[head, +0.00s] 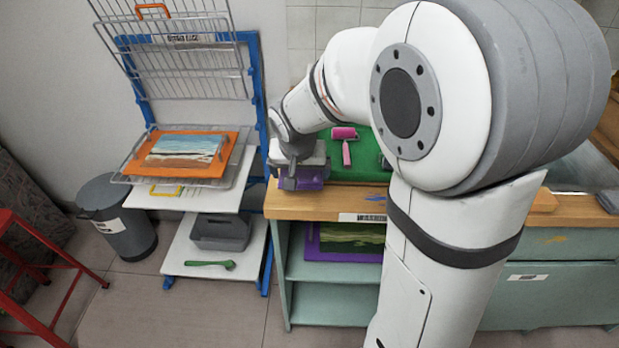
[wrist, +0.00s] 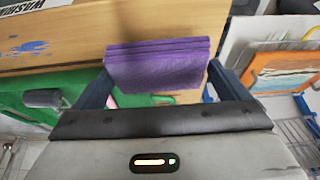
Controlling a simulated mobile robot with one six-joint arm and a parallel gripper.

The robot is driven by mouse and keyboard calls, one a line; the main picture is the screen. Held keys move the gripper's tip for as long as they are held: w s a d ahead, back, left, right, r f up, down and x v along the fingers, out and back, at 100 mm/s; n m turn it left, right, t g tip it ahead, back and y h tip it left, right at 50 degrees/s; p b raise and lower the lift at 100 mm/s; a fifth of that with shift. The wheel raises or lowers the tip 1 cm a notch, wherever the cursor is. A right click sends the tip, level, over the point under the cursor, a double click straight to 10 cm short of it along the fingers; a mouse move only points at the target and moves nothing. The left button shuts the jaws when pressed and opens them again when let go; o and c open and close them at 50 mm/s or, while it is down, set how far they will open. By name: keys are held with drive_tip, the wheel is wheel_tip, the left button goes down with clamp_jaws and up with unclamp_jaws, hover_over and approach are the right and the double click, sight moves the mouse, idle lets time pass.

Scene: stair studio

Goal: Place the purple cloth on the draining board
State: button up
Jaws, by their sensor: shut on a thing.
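The purple cloth (wrist: 158,66) is a folded, layered block between the two fingers of my gripper (wrist: 160,78) in the wrist view. My gripper is shut on it. In the head view my gripper (head: 301,179) is over the left end of the wooden worktop, with a little of the purple cloth (head: 312,184) showing below and beside it. I cannot tell whether the cloth touches the worktop. I cannot make out the draining board for sure; my arm hides much of the worktop, and a grey sink area (head: 588,166) shows at the far right.
A blue-framed drying rack (head: 262,120) holds an orange-bordered picture (head: 182,155) at left. A grey bin (head: 118,220) and red stool (head: 40,260) stand on the floor.

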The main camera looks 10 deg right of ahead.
sight(301, 181)
wheel_tip(301, 181, down, 4)
drive_tip(key=shift+d+f, duration=0.1)
drive_tip(key=shift+d, duration=0.05)
drive_tip(key=shift+s, duration=0.1)
drive_tip(key=shift+b, duration=0.3)
drive_tip(key=o, duration=0.6)
